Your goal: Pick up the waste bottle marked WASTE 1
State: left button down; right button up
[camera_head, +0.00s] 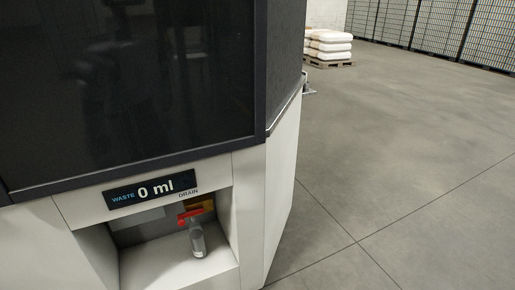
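No bottle marked WASTE 1 shows in the head view. A white machine (282,200) with a large dark glass panel (130,80) fills the left side. On its front a display (152,190) reads "WASTE 0 ml", with the word "DRAIN" beside it. Below is an open recess (170,273) holding a grey drain tap (197,240) with a red handle (190,216). The visible floor of the recess under the tap is bare. Neither of my grippers is in view.
Grey concrete floor (400,170) lies clear to the right of the machine. A pallet (330,63) stacked with white sacks (328,45) stands at the back. Tall shelves or stacks of cans (440,28) line the far right wall.

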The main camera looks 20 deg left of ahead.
aim_at(197, 240)
jog(key=u, duration=1.3)
